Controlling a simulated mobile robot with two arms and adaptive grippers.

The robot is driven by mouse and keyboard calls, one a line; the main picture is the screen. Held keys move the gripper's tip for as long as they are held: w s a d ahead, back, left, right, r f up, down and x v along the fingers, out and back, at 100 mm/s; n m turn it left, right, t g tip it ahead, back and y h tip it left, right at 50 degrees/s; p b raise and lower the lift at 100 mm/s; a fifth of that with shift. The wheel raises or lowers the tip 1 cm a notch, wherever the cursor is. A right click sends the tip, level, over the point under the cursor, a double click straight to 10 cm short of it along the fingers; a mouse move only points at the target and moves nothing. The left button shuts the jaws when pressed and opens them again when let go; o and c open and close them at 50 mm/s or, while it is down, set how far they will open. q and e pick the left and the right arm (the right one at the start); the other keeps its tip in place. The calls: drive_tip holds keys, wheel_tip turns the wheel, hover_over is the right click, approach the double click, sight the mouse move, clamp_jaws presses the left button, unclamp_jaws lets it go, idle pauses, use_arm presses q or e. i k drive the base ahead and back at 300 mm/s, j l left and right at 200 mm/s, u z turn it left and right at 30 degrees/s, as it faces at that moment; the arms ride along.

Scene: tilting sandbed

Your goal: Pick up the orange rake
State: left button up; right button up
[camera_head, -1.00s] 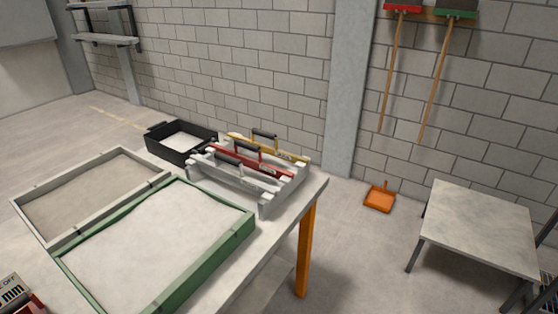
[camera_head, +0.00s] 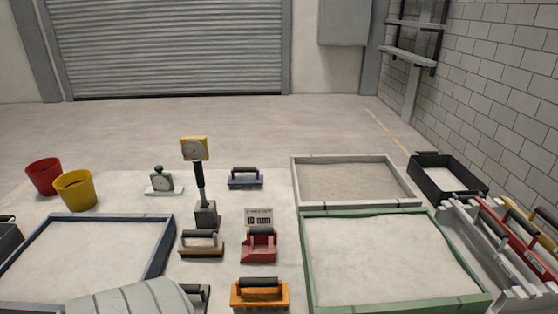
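The orange rake (camera_head: 259,295) lies on the table at the bottom middle of the head view. It has an orange body and a black bar handle on top. It stands between the blue-framed sand tray and the green-framed sand tray, with nothing holding it. A pale rounded part, seemingly of my arm, shows at the bottom left. Neither of my grippers shows in this view.
A red tool (camera_head: 259,245) and a tan tool (camera_head: 201,245) stand behind the rake. A dark object beside the rake is partly hidden. A gauge on a post (camera_head: 194,151), the green tray (camera_head: 306,262) and the blue tray (camera_head: 158,247) stand around.

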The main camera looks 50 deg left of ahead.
sight(264, 292)
drive_tip(key=u, duration=1.85)
